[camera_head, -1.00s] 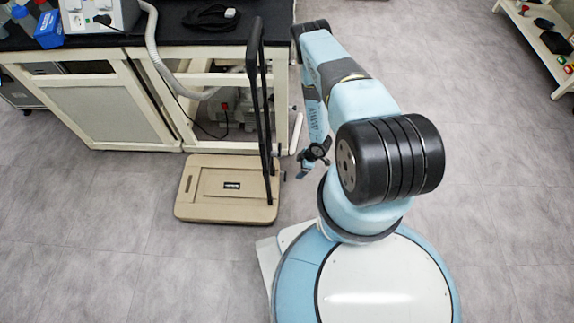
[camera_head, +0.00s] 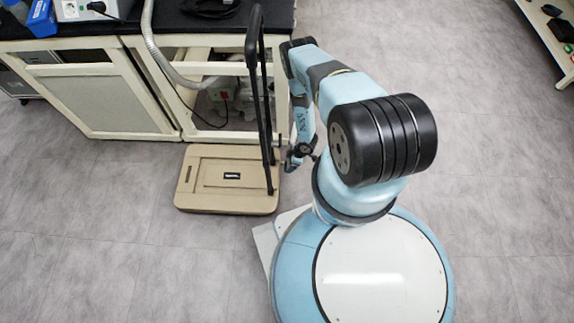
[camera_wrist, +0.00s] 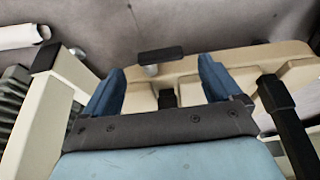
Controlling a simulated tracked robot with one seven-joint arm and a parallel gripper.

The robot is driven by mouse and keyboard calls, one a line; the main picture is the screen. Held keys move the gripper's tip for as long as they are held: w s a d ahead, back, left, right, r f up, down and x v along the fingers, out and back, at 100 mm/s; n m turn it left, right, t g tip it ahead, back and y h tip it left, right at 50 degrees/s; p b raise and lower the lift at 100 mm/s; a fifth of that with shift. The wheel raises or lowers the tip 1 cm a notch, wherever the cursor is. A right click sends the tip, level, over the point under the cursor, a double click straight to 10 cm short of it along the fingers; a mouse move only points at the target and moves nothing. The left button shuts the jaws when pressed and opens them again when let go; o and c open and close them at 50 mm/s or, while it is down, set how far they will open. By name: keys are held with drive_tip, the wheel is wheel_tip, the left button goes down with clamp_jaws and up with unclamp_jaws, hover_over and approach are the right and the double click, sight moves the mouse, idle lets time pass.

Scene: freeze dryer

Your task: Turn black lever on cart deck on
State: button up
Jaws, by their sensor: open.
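The beige cart deck (camera_head: 205,199) lies on the floor with its black upright handle (camera_head: 262,95) at its right end. My gripper (camera_head: 292,161) is low beside the right edge of the cart, close to the foot of the handle. In the wrist view, my gripper (camera_wrist: 160,82) is open with two blue fingers apart. A black lever (camera_wrist: 160,54) on a short pale stem shows ahead of the fingertips, between their lines and against the edge of the deck (camera_wrist: 225,61). The fingers do not close on it. The lever is hard to make out in the head view.
A black-topped bench (camera_head: 160,28) with a cream frame stands behind the cart. A grey hose (camera_head: 160,65) hangs from it. In the wrist view, a black handle post (camera_wrist: 287,120) is close on the right and a cream leg (camera_wrist: 40,110) on the left. Floor is clear at right.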

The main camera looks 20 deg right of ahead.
sight(286, 166)
drive_tip(key=shift+x, duration=1.75)
drive_tip(key=c, duration=1.1)
